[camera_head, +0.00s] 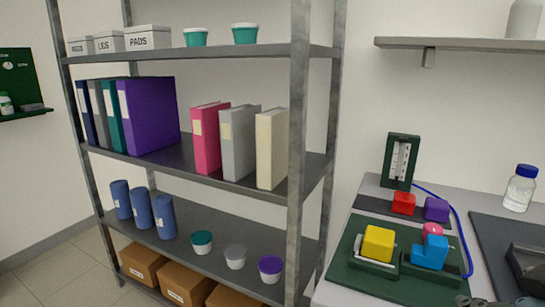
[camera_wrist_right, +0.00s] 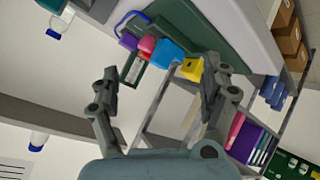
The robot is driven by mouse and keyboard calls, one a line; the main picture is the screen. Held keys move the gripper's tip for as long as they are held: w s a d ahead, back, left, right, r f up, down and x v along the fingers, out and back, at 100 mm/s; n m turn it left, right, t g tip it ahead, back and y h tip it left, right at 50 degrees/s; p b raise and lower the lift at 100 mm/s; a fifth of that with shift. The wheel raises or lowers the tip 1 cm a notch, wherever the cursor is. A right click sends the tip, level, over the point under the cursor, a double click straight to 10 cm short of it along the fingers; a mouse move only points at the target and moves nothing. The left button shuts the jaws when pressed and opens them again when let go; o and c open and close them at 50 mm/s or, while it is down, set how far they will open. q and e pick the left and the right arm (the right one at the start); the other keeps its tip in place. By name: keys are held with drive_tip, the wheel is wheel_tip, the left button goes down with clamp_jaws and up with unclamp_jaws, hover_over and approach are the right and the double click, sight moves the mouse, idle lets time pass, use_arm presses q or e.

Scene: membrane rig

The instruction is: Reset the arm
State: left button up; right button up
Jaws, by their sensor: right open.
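In the head view the green rig board (camera_head: 378,286) lies on the bench at right, carrying a yellow block (camera_head: 379,243) and a blue block (camera_head: 430,252). A pink round piece (camera_head: 432,230) sits just behind the blue block. A red block (camera_head: 403,203) and a purple block (camera_head: 437,209) lie on a dark mat behind them. A gauge (camera_head: 400,160) stands upright at the back with a blue tube (camera_head: 460,225) running from it. My right gripper (camera_wrist_right: 160,88) is open and empty in the right wrist view, with the rig well beyond its fingers. My left gripper is out of view.
A metal shelf rack (camera_head: 297,150) with binders, cups, rolls and boxes stands left of the bench. A capped bottle (camera_head: 520,188) stands on the bench at back right. A dark mat (camera_head: 500,235) lies at the right. A wall shelf (camera_head: 460,43) is above.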

drive_tip(key=s+a+f+m+g+y, duration=0.1)
drive_tip(key=s+a+f+g, duration=0.25)
drive_tip(key=s, duration=0.25)
drive_tip(key=s+a+f+m+g+y, duration=0.1)
drive_tip(key=s+a+f+g+y, duration=0.1)
drive_tip(key=s+f+g, duration=0.3)
wheel_tip(320, 180, down, 29)
drive_tip(key=s+d+b, duration=0.2)
drive_tip(key=s+b, duration=0.1)
drive_tip(key=b, duration=0.2)
drive_tip(key=s+d+f+b, duration=0.1)
drive_tip(key=s+f+b, duration=0.2)
drive_tip(key=s+f, duration=1.5)
wheel_tip(320, 180, down, 3)
drive_tip(key=shift+s+d+f+b, duration=0.15)
drive_tip(key=shift+s+d+b, duration=0.05)
drive_tip(key=shift+b, duration=0.15)
